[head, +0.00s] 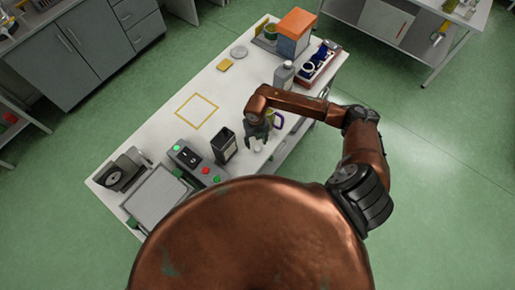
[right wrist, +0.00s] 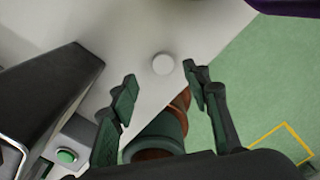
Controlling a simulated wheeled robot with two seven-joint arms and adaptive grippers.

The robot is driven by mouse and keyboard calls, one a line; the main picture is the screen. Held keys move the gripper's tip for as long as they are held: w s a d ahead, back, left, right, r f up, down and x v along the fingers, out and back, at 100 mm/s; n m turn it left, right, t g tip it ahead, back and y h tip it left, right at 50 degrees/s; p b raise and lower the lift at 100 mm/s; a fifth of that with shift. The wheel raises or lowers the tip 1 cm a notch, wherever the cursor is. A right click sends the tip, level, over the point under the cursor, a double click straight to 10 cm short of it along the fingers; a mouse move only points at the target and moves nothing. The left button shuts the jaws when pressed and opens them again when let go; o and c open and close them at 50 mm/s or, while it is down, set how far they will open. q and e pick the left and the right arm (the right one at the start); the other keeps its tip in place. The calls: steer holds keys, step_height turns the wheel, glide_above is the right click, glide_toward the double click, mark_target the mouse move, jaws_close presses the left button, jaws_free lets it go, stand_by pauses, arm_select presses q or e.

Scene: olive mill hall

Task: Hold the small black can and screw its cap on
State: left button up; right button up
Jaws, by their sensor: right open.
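The small black can (head: 224,147) stands upright on the white table in the head view, left of my right gripper. In the right wrist view the can (right wrist: 45,85) is large at the left, outside the fingers. A round white cap (right wrist: 163,63) lies on the table in the right wrist view, just beyond and between the fingertips. It shows as a small white spot (head: 257,148) in the head view. My right gripper (head: 257,141) is open and empty above the cap; its fingers (right wrist: 160,78) are spread apart. My left gripper is not in view.
A control box with coloured buttons (head: 195,164) stands left of the can. A yellow square outline (head: 197,111) marks bare table. A purple and yellow item (head: 278,123) is close right of my gripper. A grey bottle (head: 284,75) and an orange box (head: 296,28) stand farther back.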

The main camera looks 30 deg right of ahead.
mark_target(257, 148)
steer(key=f+p, duration=0.1)
steer(key=f, duration=0.3)
steer(key=shift+d+p, duration=0.2)
steer(key=shift+p, duration=0.2)
steer(key=shift+f, duration=0.6)
steer(key=shift+c, duration=0.3)
steer(key=c, duration=0.7)
